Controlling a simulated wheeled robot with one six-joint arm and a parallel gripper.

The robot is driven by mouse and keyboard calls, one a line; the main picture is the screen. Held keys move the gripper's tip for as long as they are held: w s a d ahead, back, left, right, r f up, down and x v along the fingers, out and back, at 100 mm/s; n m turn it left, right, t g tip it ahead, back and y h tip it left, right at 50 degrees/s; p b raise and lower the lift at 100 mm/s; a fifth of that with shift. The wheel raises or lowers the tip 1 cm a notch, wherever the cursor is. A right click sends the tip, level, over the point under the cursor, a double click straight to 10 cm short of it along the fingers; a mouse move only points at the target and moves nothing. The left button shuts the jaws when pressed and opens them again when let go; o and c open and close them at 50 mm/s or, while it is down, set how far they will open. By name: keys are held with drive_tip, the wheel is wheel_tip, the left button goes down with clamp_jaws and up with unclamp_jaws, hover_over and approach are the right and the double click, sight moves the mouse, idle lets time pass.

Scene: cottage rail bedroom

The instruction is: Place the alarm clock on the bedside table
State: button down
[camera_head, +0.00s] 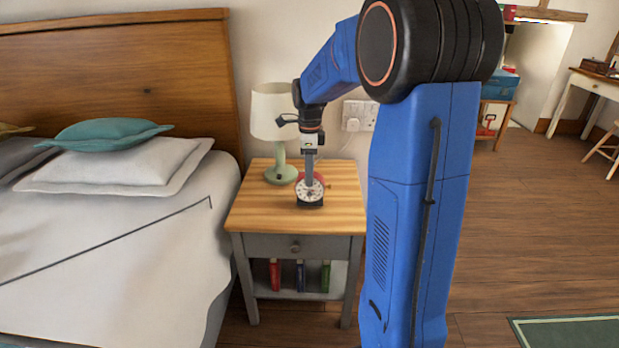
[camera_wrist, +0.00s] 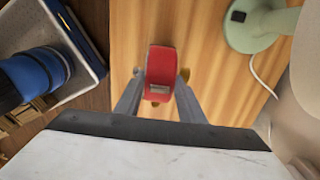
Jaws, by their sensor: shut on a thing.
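The alarm clock (camera_head: 310,191) has a white round face, a dark base and a red body. It is at the front middle of the bedside table (camera_head: 345,205), which has a light wood top. My gripper (camera_head: 309,174) points down from above and is shut on the clock. In the wrist view the red top of the clock (camera_wrist: 160,72) shows between the two grey fingers of my gripper (camera_wrist: 158,95). The clock looks upright and at or very close to the tabletop; whether its base touches the wood I cannot tell.
A lamp (camera_head: 271,115) with a green base stands on the table behind and left of the clock; its base (camera_wrist: 250,25) shows in the wrist view. The bed (camera_head: 150,250) is close on the left. The right part of the tabletop is clear. Books (camera_head: 300,275) stand on the lower shelf.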

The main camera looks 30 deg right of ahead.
drive_tip(key=shift+f, duration=0.75)
drive_tip(key=shift+f, duration=0.15)
drive_tip(key=c, duration=1.2)
unclamp_jaws()
